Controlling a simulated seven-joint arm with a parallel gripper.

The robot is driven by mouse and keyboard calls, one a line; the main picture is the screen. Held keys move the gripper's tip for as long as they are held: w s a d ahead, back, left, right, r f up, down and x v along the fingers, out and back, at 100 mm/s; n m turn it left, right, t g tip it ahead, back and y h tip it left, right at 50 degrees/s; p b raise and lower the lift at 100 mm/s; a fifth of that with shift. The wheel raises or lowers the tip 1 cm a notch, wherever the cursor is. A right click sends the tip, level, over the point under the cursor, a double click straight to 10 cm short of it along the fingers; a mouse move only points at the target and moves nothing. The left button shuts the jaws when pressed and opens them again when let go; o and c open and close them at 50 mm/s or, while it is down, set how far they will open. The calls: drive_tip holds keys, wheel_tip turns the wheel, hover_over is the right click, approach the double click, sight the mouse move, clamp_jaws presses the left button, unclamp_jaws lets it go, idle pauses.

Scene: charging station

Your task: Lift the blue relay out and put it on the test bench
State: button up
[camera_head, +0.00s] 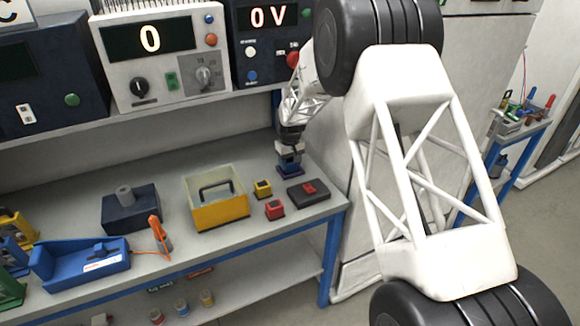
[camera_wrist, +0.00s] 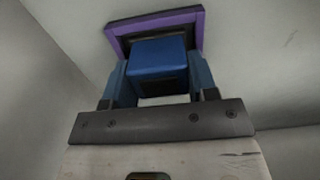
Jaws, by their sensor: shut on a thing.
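The blue relay (camera_wrist: 157,54) is between the two fingers of my gripper (camera_wrist: 160,88), which is shut on it. A purple-rimmed dark socket (camera_wrist: 113,34) lies just beyond the relay in the wrist view. I cannot tell whether the relay is still seated in it or slightly clear. In the head view my gripper (camera_head: 290,150) points down at the back right of the grey bench (camera_head: 160,262), with the purple rim (camera_head: 291,173) right under it. The fingers hide most of the relay there.
A small yellow block (camera_head: 262,188), a red block (camera_head: 275,209) and a black base with a red block (camera_head: 308,193) stand close in front of my gripper. A yellow-fronted box (camera_head: 221,213) is to the left. Instruments (camera_head: 160,60) sit on the shelf above.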

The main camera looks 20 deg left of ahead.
sight(290, 160)
drive_tip(key=shift+r, duration=5)
drive_tip(key=shift+w+d+f+n, duration=0.15)
drive_tip(key=shift+w+f+n, duration=0.6)
drive_tip(key=shift+f, duration=0.35)
drive_tip(key=shift+w+d+f+n, duration=0.2)
drive_tip(key=shift+w+f+n, duration=0.6)
drive_tip(key=shift+f, duration=0.35)
drive_tip(key=shift+w+d+f+n, duration=0.15)
drive_tip(key=shift+w+f+n, duration=0.6)
drive_tip(key=shift+f, duration=0.35)
drive_tip(key=s+a, duration=1.2)
drive_tip(key=shift+s+a, duration=0.35)
